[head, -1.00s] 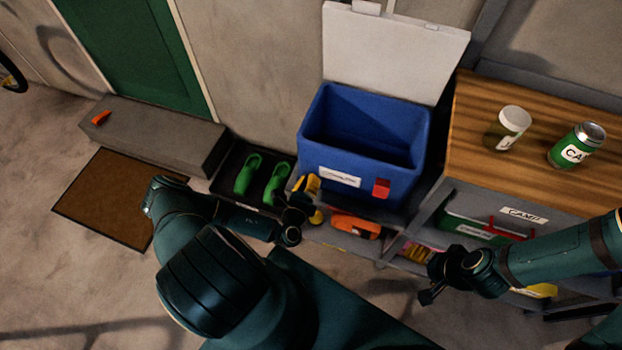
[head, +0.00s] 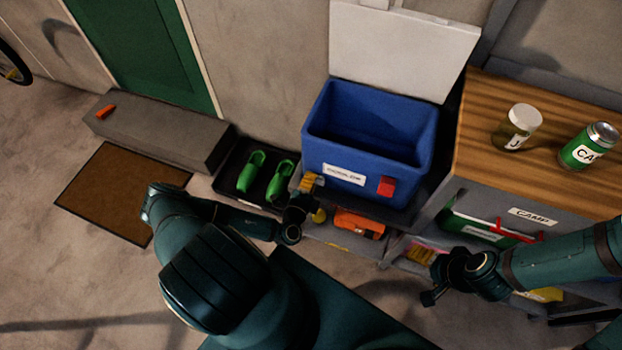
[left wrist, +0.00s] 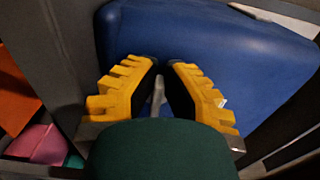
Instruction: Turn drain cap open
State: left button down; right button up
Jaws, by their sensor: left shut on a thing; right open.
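The blue cooler (head: 318,158) stands on a low shelf with its white lid (head: 400,50) raised. My left gripper (head: 312,182) is at the cooler's lower left corner. In the left wrist view, its yellow ridged fingers (left wrist: 160,75) are closed in against the blue cooler wall (left wrist: 215,45). A small grey piece, apparently the drain cap (left wrist: 158,95), shows between the fingers; most of it is hidden. The cap cannot be made out in the head view, so its angle is unclear. My right gripper (head: 430,292) is open and empty, in front of the shelf unit, away from the cooler.
An orange item (head: 358,223) lies on the shelf below the cooler. Green clogs (head: 265,180) sit in a black tray at left. A wooden counter (head: 480,130) with a jar (head: 522,118) and a can (head: 588,146) is at right. Floor by the mat (head: 105,195) is clear.

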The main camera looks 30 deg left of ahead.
dwell(0.4)
pick_arm(q)
jog(key=c, duration=1.1)
grip_release()
jog(key=shift+o, duration=0.2)
jog(key=v, duration=1.2)
jog(key=shift+w+d, duration=0.1)
jog(key=shift+d, duration=0.05)
